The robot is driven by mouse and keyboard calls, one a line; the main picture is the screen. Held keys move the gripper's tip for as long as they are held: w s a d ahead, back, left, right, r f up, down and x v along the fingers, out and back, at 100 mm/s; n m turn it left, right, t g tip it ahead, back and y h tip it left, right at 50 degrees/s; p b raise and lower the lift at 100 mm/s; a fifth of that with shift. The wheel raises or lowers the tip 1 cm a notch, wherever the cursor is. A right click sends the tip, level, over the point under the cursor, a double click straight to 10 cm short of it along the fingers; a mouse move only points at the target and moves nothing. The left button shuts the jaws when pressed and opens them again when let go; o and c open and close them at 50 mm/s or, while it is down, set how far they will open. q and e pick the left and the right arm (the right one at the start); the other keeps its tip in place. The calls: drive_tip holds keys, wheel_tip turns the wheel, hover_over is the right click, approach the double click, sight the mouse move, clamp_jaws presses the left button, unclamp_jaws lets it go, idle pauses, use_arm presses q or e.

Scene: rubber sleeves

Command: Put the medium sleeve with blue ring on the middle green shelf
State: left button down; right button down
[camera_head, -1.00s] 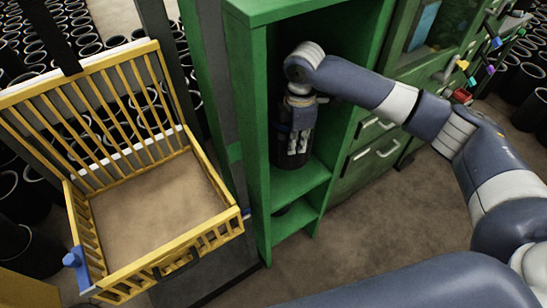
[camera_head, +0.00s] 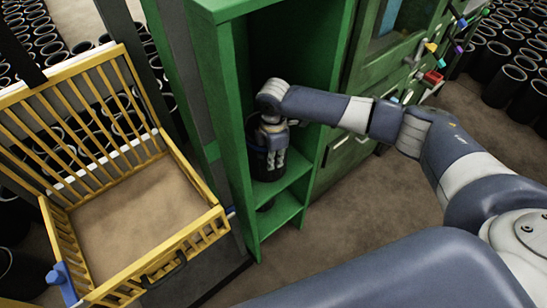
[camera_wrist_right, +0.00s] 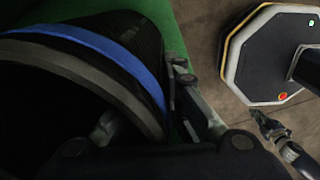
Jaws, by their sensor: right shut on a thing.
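The black sleeve with a blue ring (camera_head: 258,163) is upright inside the green shelf unit, over the middle green shelf (camera_head: 284,184). I cannot tell whether its base touches the shelf. My right gripper (camera_head: 272,160) reaches in from the right and is shut on the sleeve's wall, partly hiding it. In the right wrist view the sleeve's rim and blue ring (camera_wrist_right: 125,50) fill the left side, with my right gripper (camera_wrist_right: 150,130) at its wall. What seems to be my left gripper (camera_wrist_right: 266,126) shows small at the lower right there; its fingers are unclear.
Green side walls of the unit (camera_head: 226,120) stand close on both sides of the sleeve. A yellow crate (camera_head: 190,238) stands left. Green drawers (camera_head: 345,148) are right. Many black sleeves (camera_head: 510,80) stand behind.

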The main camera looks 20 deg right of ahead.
drive_tip(key=c, duration=1.7)
unclamp_jaws()
wheel_tip(320, 180, up, 12)
drive_tip(key=shift+r, duration=0.1)
drive_tip(key=shift+s, duration=0.15)
